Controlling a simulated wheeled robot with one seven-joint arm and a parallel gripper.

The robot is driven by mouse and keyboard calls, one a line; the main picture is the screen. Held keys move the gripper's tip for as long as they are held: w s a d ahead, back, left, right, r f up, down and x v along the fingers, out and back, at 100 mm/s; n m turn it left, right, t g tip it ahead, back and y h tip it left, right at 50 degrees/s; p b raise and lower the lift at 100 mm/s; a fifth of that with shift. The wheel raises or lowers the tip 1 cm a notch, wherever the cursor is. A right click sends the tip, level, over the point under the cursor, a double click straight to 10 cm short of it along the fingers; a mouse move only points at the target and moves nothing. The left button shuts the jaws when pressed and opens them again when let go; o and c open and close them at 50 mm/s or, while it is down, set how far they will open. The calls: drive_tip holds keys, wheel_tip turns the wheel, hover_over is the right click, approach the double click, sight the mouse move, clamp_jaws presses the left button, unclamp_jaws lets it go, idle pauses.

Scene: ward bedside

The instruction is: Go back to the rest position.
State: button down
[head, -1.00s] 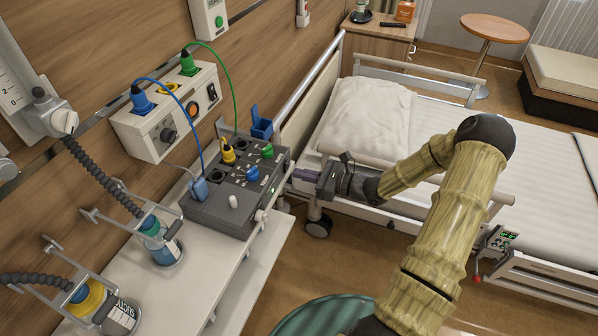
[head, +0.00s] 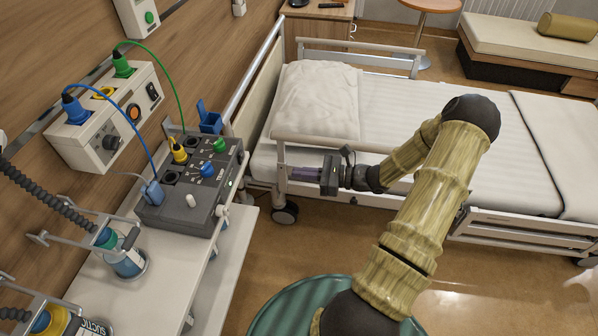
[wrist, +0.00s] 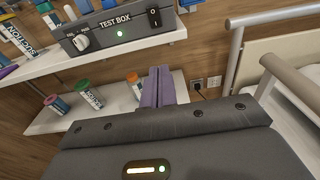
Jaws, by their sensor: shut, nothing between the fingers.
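My gripper (head: 294,173) is in front of the bed's near side rail in the head view, pointing left toward the grey test box. Its purple fingers are together and empty, and they show in the wrist view (wrist: 159,88) in front of the lower shelf. The grey test box (head: 183,214) stands on the white shelf to the left, with a clear gap to my fingertips. The box carries yellow, green and blue plugs on top, and its front with a switch and green light shows in the wrist view (wrist: 121,33).
The bed (head: 430,140) with a white pillow (head: 316,100) lies behind and right of my arm. Its side rail (head: 360,143) is close to my gripper. A white shelf (head: 150,270) holds suction jars (head: 122,262). A wall unit (head: 103,128) has cables to the box. Open floor lies in front.

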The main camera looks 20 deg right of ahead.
drive_tip(key=shift+a, duration=0.1)
drive_tip(key=s+a+r+n+g+h+p, duration=0.55)
drive_tip(key=s+a+n+g, duration=0.5)
drive_tip(key=n, duration=0.25)
drive_tip(key=s+r+n+t+h+p, duration=0.3)
drive_tip(key=r+n+h+p, duration=0.2)
drive_tip(key=r+n+h, duration=0.3)
wheel_tip(320, 180, up, 8)
drive_tip(key=n, duration=0.4)
drive_tip(key=shift+f, duration=0.15)
drive_tip(key=shift+h, duration=0.25)
idle(0.8)
